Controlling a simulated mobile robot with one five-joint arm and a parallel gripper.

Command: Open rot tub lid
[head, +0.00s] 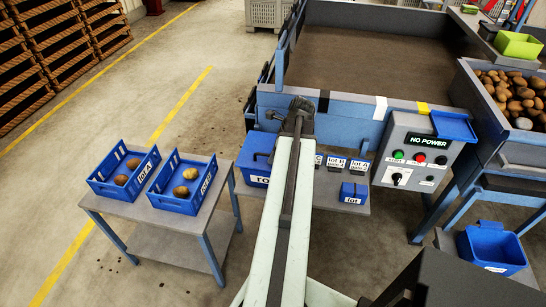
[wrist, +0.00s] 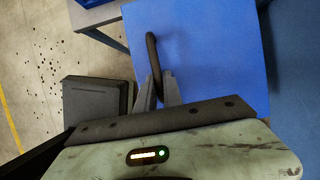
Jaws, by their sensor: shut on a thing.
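The rot tub (head: 257,178) is a blue box on the bench at the left, its white label partly hidden by my arm. Its blue lid (wrist: 215,60) fills the middle of the wrist view, and a dark looped handle (wrist: 151,50) stands up from it. My gripper (wrist: 163,88) is shut on this handle; its grey fingers show at the handle's lower end. In the head view my arm hides the fingers and part of the tub. I cannot tell whether the lid is raised at all.
Left of the tub, a small table (head: 150,205) carries two blue crates (head: 110,187) with potatoes. Right of my arm are small lot boxes and a control panel (head: 418,150) reading NO POWER. The grader bed (head: 370,65) lies behind.

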